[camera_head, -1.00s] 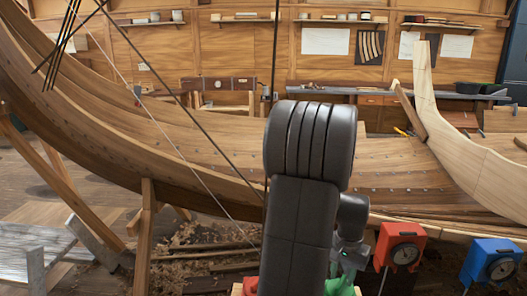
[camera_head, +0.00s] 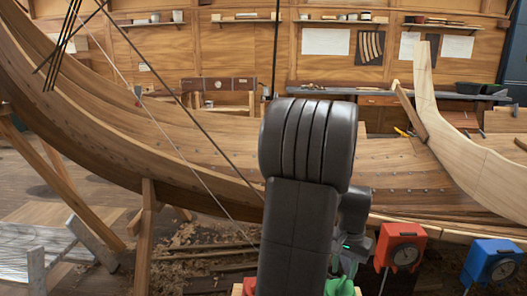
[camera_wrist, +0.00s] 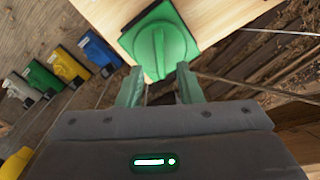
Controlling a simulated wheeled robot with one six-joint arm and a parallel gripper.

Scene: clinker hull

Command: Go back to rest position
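My gripper (camera_wrist: 158,86) has two green fingers, spread apart with nothing between them in the wrist view. Just beyond the fingertips is a green box with a round green knob (camera_wrist: 160,42), set on a pale wooden board (camera_wrist: 225,15). I cannot tell how small the gap between fingertips and knob is. In the head view my dark arm stands upright in the centre and hides most of my gripper.
A red box with a dial (camera_head: 400,249) and a blue one (camera_head: 493,263) stand at lower right. A planked wooden hull (camera_head: 190,145) spans the view behind my arm. Several coloured boxes, including a blue one (camera_wrist: 95,47), show in the wrist view. Thin ropes cross the left side.

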